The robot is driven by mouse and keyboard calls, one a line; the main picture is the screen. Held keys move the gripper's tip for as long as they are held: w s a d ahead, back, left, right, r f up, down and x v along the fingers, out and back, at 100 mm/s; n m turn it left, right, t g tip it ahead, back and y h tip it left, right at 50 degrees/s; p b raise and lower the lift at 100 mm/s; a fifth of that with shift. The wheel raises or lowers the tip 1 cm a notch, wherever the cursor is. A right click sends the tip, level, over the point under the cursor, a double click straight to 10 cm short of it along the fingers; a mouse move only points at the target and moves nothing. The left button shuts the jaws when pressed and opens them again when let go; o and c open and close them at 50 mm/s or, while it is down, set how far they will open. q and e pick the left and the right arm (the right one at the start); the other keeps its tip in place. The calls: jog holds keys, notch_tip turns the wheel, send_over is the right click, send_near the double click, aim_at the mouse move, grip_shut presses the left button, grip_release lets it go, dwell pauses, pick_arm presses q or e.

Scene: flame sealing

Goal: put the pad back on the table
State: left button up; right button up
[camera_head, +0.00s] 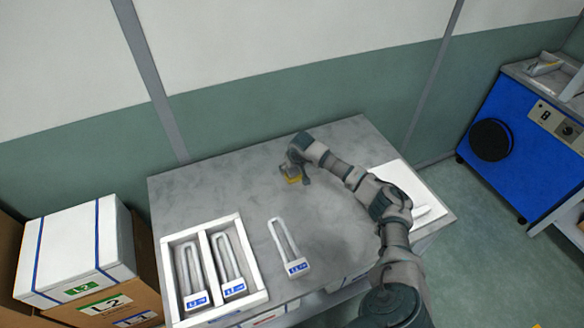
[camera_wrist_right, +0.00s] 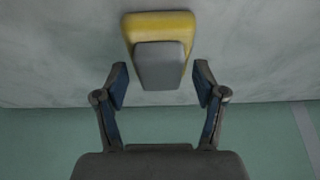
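The pad, yellow with a grey block on it, shows in the wrist view (camera_wrist_right: 160,22) just beyond my fingertips. In the head view the pad (camera_head: 291,179) is small, at the far middle of the grey table (camera_head: 215,187), partly hidden by my gripper. It appears to rest on the tabletop. My right gripper (camera_head: 297,173) is over the pad. In the wrist view its two fingers (camera_wrist_right: 161,82) are spread wide, one on each side of the grey block, with gaps between. My left gripper is not in view.
A white two-slot tray (camera_head: 212,262) with U-shaped pieces is at the table's front left. One more U-shaped piece (camera_head: 285,245) lies to its right. A white board (camera_head: 405,180) is at the right, partly behind my arm. The table's back left is clear.

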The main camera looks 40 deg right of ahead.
jog(key=shift+r, duration=0.1)
jog(key=shift+s+r, duration=0.1)
jog(key=shift+r, duration=0.2)
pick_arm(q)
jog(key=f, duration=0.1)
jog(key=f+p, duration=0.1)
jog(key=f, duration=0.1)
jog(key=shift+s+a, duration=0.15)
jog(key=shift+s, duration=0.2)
pick_arm(e)
jog(key=v, duration=1.1)
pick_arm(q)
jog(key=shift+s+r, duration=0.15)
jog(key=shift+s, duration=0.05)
pick_arm(e)
jog(key=shift+s+a+r, duration=0.1)
jog(key=shift+a, duration=0.05)
